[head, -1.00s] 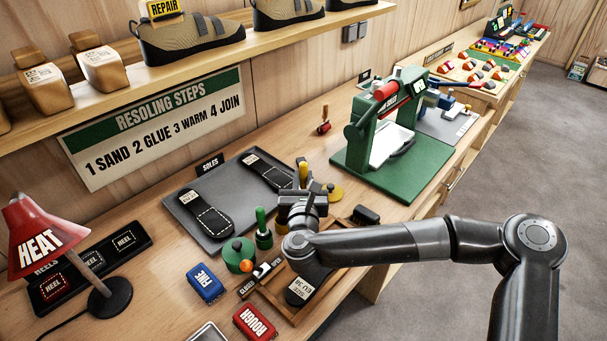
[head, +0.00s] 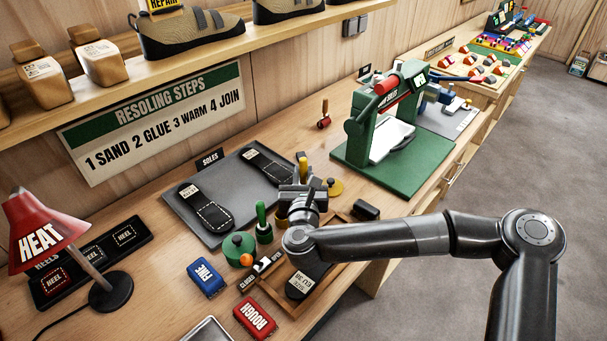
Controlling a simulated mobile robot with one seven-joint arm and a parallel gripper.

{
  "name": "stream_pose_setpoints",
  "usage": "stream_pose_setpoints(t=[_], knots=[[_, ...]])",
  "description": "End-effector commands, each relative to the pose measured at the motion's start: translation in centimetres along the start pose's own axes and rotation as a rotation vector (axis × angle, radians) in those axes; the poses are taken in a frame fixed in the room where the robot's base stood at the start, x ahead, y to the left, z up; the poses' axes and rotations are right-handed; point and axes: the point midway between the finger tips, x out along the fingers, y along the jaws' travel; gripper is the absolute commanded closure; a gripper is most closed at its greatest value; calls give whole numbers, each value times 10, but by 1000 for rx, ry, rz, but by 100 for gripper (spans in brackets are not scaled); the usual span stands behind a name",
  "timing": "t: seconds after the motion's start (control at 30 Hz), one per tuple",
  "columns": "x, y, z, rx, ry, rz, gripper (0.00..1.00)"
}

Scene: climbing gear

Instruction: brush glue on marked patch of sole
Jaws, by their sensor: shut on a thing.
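My gripper (head: 303,196) is over the back of the wooden tray (head: 262,304), shut on a yellow-handled brush (head: 303,168) whose handle sticks up. The gripper hides the brush's lower end. A yellow piece, perhaps its stand, shows just left of the gripper. A dark sole (head: 301,286) with a size label lies in the wooden tray, partly hidden by my wrist; I see no marked patch on it. A green pot (head: 237,246) stands left of it, and a yellow pot (head: 333,187) stands behind my gripper. A green-handled brush (head: 262,218) stands upright beside the green pot.
Two dark soles with dashed patches, a left one (head: 204,206) and a right one (head: 266,164), lie on the grey tray (head: 215,236). Blue FINE (head: 206,279) and red ROUGH (head: 255,317) blocks lie in front. A green press (head: 390,130) stands right; a red heat lamp (head: 42,240) stands left.

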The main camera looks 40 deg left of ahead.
Motion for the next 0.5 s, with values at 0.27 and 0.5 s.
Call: stream_pose_setpoints(t=[0.27,0.5], knots=[[0,0,-4,0,0,0,100],[0,0,-6,0,0,0,100]])
